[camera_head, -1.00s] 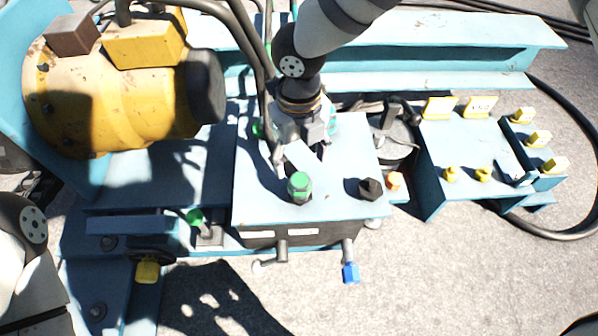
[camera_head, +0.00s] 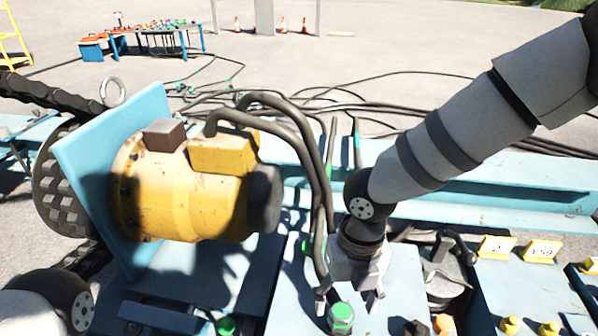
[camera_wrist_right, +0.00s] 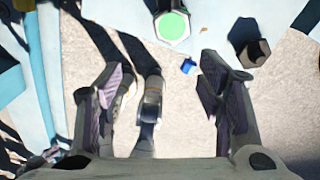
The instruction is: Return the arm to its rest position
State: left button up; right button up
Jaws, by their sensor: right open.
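My right gripper (camera_head: 348,297) is over the light blue box top (camera_head: 386,312), just behind a green-capped fitting (camera_head: 341,318). In the right wrist view its two fingers (camera_wrist_right: 170,95) are spread apart with nothing held between them. The green cap (camera_wrist_right: 173,26) lies beyond the fingertips there, at the top of the view. My right arm reaches in from the upper right. A rounded part of my left arm (camera_head: 55,300) shows at the lower left, but the left gripper is out of view.
A yellow motor (camera_head: 180,195) stands left of the gripper on a blue frame. Black hoses (camera_head: 310,160) arch down close beside my right gripper. A blue beam (camera_head: 480,200) runs behind my arm. Yellow tags (camera_head: 497,247) stand at the right. Open pavement lies behind.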

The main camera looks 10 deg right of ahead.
jog(key=s+f+m+g+y+p, duration=0.1)
jog(key=s+f+m+p, duration=0.2)
jog(key=s+m, duration=0.7)
jog(key=s+f+m+g+y+p, duration=0.1)
jog(key=s+f+m+y+p, duration=0.1)
jog(key=s+m, duration=0.8)
pick_arm(q)
jog(key=w+r+t+p, duration=0.3)
jog(key=w+r, duration=0.5)
jog(key=r, duration=0.2)
jog(key=shift+w+p, duration=0.3)
pick_arm(e)
jog(key=s+d+m+h, duration=0.1)
jog(key=s+d+m, duration=0.4)
jog(key=s+m, duration=0.2)
jog(key=s+d+r+m+h, duration=0.1)
jog(key=s+d+m+h, duration=0.1)
jog(key=s+d+m, duration=0.3)
jog(key=s+m, duration=0.3)
jog(key=m, duration=0.2)
jog(key=shift+d+r+h, duration=0.3)
jog(key=shift+d, duration=0.05)
pick_arm(q)
jog(key=shift+d, duration=0.1)
